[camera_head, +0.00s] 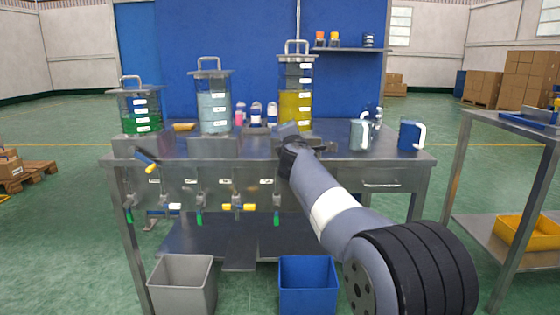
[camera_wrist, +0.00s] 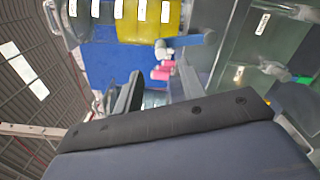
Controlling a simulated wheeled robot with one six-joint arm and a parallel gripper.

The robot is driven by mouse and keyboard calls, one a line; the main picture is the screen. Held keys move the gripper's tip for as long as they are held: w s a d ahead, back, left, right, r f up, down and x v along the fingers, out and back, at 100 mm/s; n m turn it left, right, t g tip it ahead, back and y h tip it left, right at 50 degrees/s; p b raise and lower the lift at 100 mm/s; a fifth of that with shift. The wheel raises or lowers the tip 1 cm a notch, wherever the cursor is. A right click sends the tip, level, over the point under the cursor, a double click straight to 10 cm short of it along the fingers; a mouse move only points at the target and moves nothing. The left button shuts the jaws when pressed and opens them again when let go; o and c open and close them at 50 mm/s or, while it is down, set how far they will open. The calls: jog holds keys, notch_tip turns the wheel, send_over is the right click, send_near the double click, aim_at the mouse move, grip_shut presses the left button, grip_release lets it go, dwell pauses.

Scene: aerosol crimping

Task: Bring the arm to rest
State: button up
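My arm reaches forward from the lower right in the head view. My gripper (camera_head: 286,130) is at the bench's front edge, in front of the yellow-filled tank (camera_head: 296,107). In the wrist view my gripper's two fingers (camera_wrist: 160,88) stand apart, with nothing held between them. The steel workbench (camera_head: 350,172) lies under and behind the gripper. The wrist picture is turned on its side, and the yellow tank shows there at the top (camera_wrist: 150,22). Whether the gripper touches the bench cannot be told.
A grey-blue tank (camera_head: 214,112) and a green-filled tank (camera_head: 141,108) stand left on the bench. Mugs (camera_head: 361,134) stand at the right. Valves with coloured handles (camera_head: 238,206) line the front. A grey bin (camera_head: 183,284) and a blue bin (camera_head: 307,285) stand below.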

jog(key=w+p, duration=0.5)
jog(key=w, duration=0.3)
jog(key=shift+w+r+p, duration=0.15)
jog(key=shift+p, duration=0.15)
jog(key=shift+w+a+f+n+b, duration=0.1)
jog(key=shift+a+f+n+b, duration=0.5)
jog(key=shift+a+f+n, duration=0.85)
jog(key=shift+a+f+n+b, duration=0.6)
jog(key=shift+a+f, duration=0.25)
jog(key=shift+f, duration=1.15)
jog(key=shift+w+a+f+n+b, duration=0.1)
jog(key=shift+a+f+n+b, duration=0.45)
jog(key=shift+a+f+n, duration=0.9)
jog(key=shift+d+f+m, duration=0.25)
jog(key=shift+d+m, duration=0.1)
jog(key=shift+m, duration=0.05)
